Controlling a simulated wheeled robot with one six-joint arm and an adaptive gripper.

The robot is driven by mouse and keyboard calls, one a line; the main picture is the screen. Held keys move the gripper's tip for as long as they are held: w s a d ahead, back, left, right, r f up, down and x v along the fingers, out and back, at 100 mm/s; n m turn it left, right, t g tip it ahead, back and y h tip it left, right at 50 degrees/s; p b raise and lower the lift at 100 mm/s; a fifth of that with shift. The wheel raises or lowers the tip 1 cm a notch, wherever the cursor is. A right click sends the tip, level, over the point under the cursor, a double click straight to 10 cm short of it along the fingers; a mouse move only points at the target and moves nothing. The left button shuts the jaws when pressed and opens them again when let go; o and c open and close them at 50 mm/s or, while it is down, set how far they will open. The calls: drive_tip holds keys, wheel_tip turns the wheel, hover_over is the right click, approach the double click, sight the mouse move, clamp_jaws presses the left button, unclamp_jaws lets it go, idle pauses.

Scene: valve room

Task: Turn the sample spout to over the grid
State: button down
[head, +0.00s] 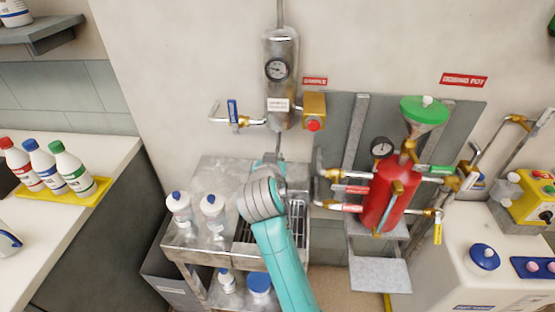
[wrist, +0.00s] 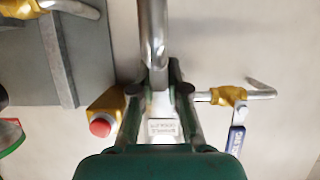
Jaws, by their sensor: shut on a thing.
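The sample spout (wrist: 152,35) is a bare metal pipe between my fingertips in the wrist view. In the head view only a short length (head: 278,146) shows below the silver cylinder (head: 279,85); my wrist hides the rest. My gripper (wrist: 157,75) is shut on the spout, and it also shows in the head view (head: 268,162), just under the cylinder. The grid (head: 243,232) is a dark slatted area in the top of the steel cart, below my wrist. My arm covers part of it. The spout's outlet cannot be made out.
Two white bottles with blue caps (head: 212,207) stand on the cart top (head: 185,238) left of the grid. A blue-handled valve (head: 232,112) and a yellow box with a red button (head: 314,112) flank the cylinder. A red dosing pot (head: 384,203) with pipes stands close on the right.

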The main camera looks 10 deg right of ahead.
drive_tip(key=shift+a, duration=0.1)
idle(0.3)
drive_tip(key=c, duration=1.2)
unclamp_jaws()
drive_tip(key=shift+o, duration=0.2)
drive_tip(key=v, duration=1.2)
drive_tip(key=shift+f, duration=0.1)
